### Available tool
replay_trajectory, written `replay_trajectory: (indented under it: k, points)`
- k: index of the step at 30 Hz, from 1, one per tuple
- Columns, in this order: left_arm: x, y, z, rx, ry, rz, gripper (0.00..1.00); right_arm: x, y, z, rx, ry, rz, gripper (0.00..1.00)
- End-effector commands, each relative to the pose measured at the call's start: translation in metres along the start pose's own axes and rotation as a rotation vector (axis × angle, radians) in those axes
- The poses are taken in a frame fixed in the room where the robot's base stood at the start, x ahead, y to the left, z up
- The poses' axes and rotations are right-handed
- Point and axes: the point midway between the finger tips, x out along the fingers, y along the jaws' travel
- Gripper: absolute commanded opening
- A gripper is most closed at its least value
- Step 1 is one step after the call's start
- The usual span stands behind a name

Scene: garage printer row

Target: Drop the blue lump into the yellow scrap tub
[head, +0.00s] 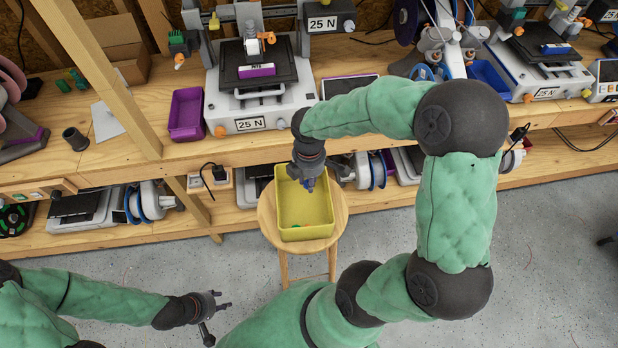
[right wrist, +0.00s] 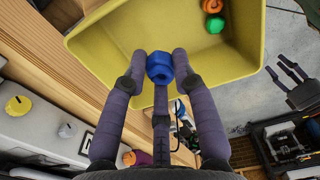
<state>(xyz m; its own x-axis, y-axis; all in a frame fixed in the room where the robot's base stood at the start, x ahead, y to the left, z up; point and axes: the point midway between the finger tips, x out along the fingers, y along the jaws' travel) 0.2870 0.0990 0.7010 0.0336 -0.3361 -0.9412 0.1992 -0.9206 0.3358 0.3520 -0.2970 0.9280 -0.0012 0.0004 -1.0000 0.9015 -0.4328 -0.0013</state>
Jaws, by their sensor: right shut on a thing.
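The yellow scrap tub (head: 318,232) stands on a round wooden stool in the head view. Its wall and floor also show in the right wrist view (right wrist: 110,50). My right gripper (head: 308,182) is over the tub's back part, pointing down. In the right wrist view its dark fingers close around the blue lump (right wrist: 159,67), which appears against the tub's near edge. The exact height above the tub is hard to tell. My left gripper (head: 222,312) is low at the left, away from the tub, with its fingers apart and empty.
A green lump (right wrist: 215,24) and an orange lump (right wrist: 212,5) lie inside the tub. The stool (head: 267,218) stands before a wooden bench (head: 170,180) with printers. A purple bin (head: 187,114) sits on the bench. Grey floor is clear to the right.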

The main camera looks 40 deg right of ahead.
Motion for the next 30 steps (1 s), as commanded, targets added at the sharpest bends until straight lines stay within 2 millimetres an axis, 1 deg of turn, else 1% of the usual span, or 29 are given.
replay_trajectory:
  k: [1, 4, 14, 15, 17, 18, 26, 30]
  points:
    - [0.0081, -0.0029, -0.0003, 0.0, 0.0, 0.0, 0.4, 0.0092, 0.0002, 0.0001, 0.001, 0.0, 0.001, 0.15]
    - [0.0134, -0.0048, -0.0004, 0.0, 0.0, 0.0, 0.4, 0.0156, 0.0005, 0.0001, 0.001, 0.0, 0.001, 0.15]
    - [0.0141, -0.005, -0.0006, 0.0, 0.0, 0.0, 0.4, 0.0171, 0.0005, 0.0, 0.001, 0.0, 0.001, 0.15]
    - [0.0141, -0.005, -0.0006, 0.0, 0.0, 0.0, 0.4, 0.017, 0.0005, 0.0, 0.001, 0.0, 0.001, 0.33]
    - [0.0141, -0.005, -0.0006, 0.0, 0.0, 0.0, 0.4, 0.0171, 0.0004, 0.0, 0.001, 0.0, 0.001, 0.5]
    - [0.0141, -0.005, -0.0006, 0.0, 0.0, 0.0, 0.4, 0.0171, 0.0004, 0.0, 0.001, 0.0, 0.001, 0.55]
    - [0.0142, -0.0051, -0.0006, 0.0, 0.0, 0.0, 0.4, 0.0172, 0.0003, 0.0, 0.001, 0.0, 0.001, 0.55]
    - [0.0143, -0.0051, -0.0007, 0.0, 0.0, 0.0, 0.4, 0.0123, 0.0007, 0.0, 0.0, 0.0, 0.002, 0.55]
